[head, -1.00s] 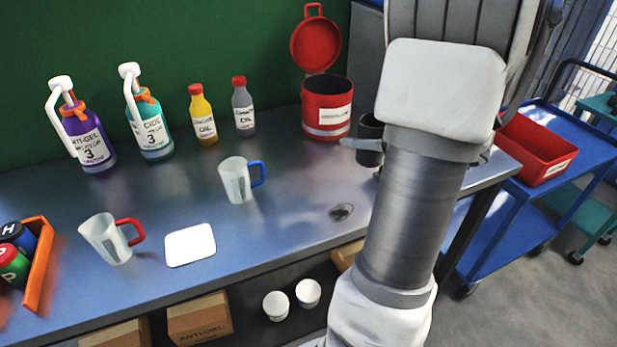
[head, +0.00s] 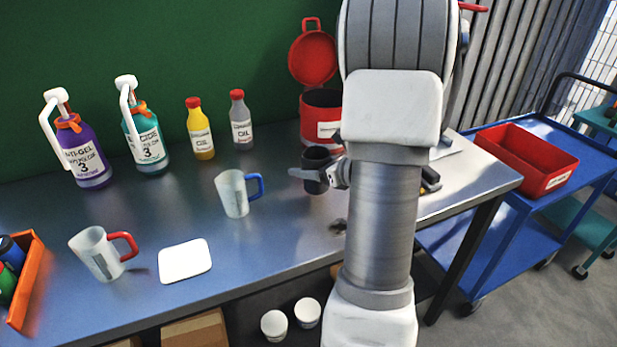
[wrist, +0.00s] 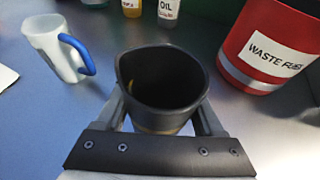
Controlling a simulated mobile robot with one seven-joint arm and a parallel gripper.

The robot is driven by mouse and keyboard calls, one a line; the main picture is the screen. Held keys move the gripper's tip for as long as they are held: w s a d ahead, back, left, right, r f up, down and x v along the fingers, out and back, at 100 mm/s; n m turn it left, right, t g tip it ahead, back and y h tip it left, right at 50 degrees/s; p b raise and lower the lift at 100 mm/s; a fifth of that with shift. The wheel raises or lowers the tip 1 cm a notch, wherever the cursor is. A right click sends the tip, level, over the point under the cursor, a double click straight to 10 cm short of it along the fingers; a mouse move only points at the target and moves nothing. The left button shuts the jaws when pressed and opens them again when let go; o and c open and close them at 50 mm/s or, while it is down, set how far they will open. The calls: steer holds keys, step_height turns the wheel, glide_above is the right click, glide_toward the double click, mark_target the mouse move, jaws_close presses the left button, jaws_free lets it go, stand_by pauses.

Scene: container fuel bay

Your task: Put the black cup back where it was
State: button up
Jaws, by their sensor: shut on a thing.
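The black cup (head: 316,172) is upright at the worktop's back, in front of the red waste bin. In the wrist view the cup (wrist: 162,85) sits between the two fingers of my gripper (wrist: 162,122), its open mouth facing the camera. My gripper is shut on the cup. I cannot tell whether the cup's base touches the worktop.
A blue-handled jug (head: 233,193) stands left of the cup. The red waste bin (head: 320,105) is close behind, its lid open. A dark stain (head: 338,226) marks the worktop in front.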

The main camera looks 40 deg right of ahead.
steer(key=shift+f, duration=1.3)
steer(key=shift+f+b, duration=0.2)
steer(key=shift+b, duration=0.2)
steer(key=o, duration=1.5)
steer(key=shift+c, duration=0.2)
steer(key=shift+r, duration=0.2)
steer(key=shift+s+r+p, duration=0.15)
steer(key=shift+s+p, duration=0.05)
steer(key=shift+p, duration=0.1)
steer(key=p+v, duration=0.1)
steer(key=v, duration=1)
steer(key=shift+s+r, duration=0.1)
steer(key=shift+s, duration=0.2)
